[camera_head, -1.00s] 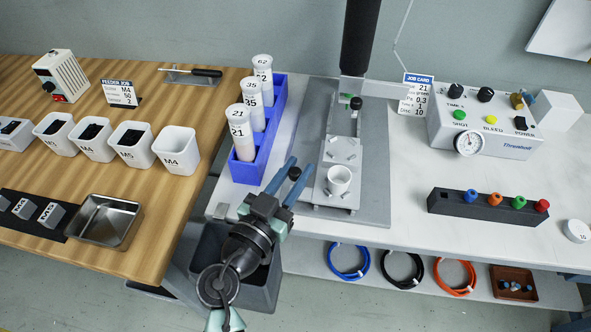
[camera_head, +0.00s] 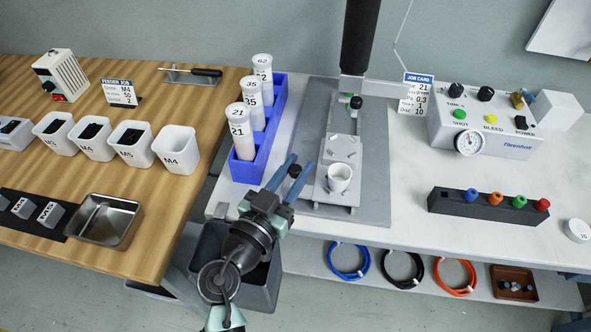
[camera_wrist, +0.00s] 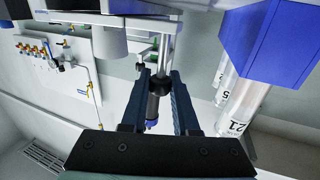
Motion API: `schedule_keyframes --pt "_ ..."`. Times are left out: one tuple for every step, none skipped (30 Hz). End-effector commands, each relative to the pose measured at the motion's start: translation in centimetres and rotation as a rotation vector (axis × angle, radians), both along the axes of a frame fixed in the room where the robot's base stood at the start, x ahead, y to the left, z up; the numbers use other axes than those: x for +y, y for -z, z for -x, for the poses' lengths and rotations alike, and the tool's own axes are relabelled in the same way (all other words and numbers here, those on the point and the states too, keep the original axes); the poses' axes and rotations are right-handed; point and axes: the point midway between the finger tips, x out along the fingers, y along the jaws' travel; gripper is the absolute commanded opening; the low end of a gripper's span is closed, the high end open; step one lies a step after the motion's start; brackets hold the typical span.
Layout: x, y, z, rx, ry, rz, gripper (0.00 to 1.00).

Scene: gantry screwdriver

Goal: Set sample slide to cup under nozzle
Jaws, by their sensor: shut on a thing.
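The sample slide (camera_head: 322,197) is a grey plate on a track on the bench. A white cup (camera_head: 339,177) stands upright near its front end, with small pale pieces on the plate behind it. The nozzle area (camera_head: 355,101) is at the track's back end, below a dark vertical column; the cup is well in front of it. My gripper (camera_head: 292,168) is at the slide's left side, its blue fingers shut on a black knob (camera_head: 295,171). The wrist view also shows the knob (camera_wrist: 160,86) between the fingers. How the knob joins the slide is hidden.
A blue rack (camera_head: 246,170) of labelled cartridges stands close left of my gripper. The control box (camera_head: 505,137) and a dark holder with coloured tips (camera_head: 485,206) are to the right. The bench between slide and holder is clear. A wooden table (camera_head: 180,222) is at left.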

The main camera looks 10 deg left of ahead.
Motion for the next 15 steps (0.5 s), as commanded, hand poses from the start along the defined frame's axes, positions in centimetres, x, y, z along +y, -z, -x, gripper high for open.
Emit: schedule_keyframes --pt "0.0 0.3 -0.8 -0.003 0.0 -0.001 0.0" --pt "0.0 0.4 -1.3 -0.004 0.0 -0.002 0.0" --pt "0.1 0.4 -1.8 -0.004 0.0 -0.002 0.0" --pt "0.1 0.4 -2.3 -0.004 -0.001 -0.003 0.0" --pt "0.1 0.4 -2.7 -0.004 -0.001 -0.002 0.0" --pt "0.0 0.3 -3.2 -0.004 -0.001 -0.002 0.0" --pt "0.0 0.3 -3.5 -0.003 -0.001 -0.002 0.0" --pt "0.0 0.2 -3.7 -0.003 -0.001 -0.001 0.0" --pt "0.0 0.2 -3.9 -0.002 -0.001 0.0 0.0" --pt "0.0 0.1 -4.1 -0.001 -0.001 -0.001 0.0" --pt "0.0 0.1 -4.1 0.0 -0.002 -0.001 0.0" --pt "0.0 0.1 -4.2 0.0 -0.002 -0.001 0.0" --pt "0.0 0.1 -4.2 0.001 -0.002 0.0 0.0" --pt "0.0 0.1 -4.1 0.001 -0.002 0.0 0.0" --pt "0.0 0.1 -4.1 0.001 -0.002 0.0 0.0"
